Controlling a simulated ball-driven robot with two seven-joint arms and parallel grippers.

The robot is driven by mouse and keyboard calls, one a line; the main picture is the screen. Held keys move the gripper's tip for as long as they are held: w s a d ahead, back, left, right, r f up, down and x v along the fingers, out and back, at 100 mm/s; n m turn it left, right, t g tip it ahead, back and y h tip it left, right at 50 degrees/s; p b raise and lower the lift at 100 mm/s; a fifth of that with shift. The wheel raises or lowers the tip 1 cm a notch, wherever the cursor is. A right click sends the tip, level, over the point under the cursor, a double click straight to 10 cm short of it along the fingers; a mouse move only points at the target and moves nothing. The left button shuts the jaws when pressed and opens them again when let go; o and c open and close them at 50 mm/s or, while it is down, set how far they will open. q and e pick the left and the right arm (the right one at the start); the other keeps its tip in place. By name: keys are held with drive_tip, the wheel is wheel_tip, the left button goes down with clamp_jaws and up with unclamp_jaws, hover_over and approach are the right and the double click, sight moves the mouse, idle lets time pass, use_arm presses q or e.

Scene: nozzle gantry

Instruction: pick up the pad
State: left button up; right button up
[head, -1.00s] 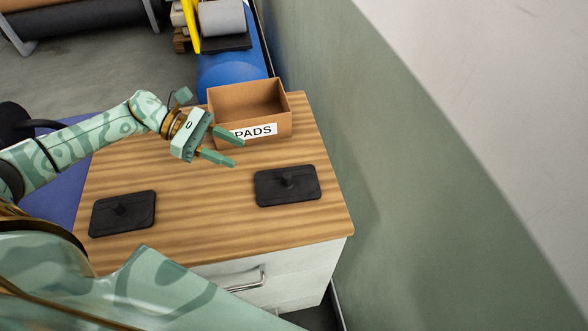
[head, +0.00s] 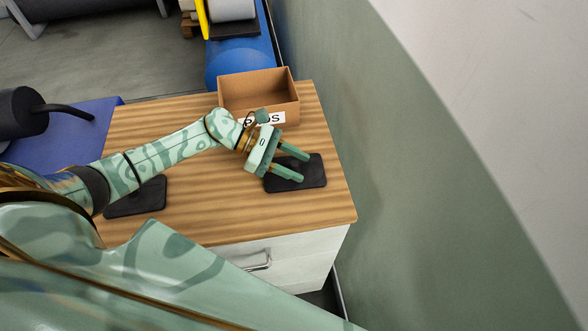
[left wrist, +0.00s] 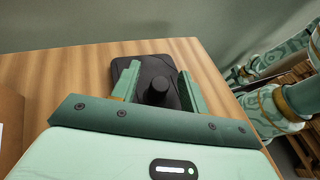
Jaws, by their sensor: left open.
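Two flat black pads with a raised knob lie on the wooden tabletop. The right pad (head: 315,175) is partly covered by my left gripper (head: 303,168), which is open with its fingers reaching over it. In the left wrist view the same pad (left wrist: 150,62) and its upright knob (left wrist: 158,90) show between the two open fingers of the gripper (left wrist: 158,78); I cannot tell whether they touch. The left pad (head: 148,196) lies partly hidden behind my left forearm. My right gripper is not in view.
An open cardboard box (head: 285,86) labelled PADS stands at the back of the wooden-topped cabinet (head: 230,205), its label partly hidden by my gripper. A green wall (head: 390,160) rises close on the right. The tabletop between the pads is bare.

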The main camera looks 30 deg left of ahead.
use_arm(q)
clamp_jaws()
drive_tip(key=shift+r, duration=0.5)
drive_tip(key=s+a+r+p, duration=0.3)
drive_tip(key=s+a+r, duration=0.4)
drive_tip(key=s+r, duration=0.5)
drive_tip(key=shift+a, duration=0.25)
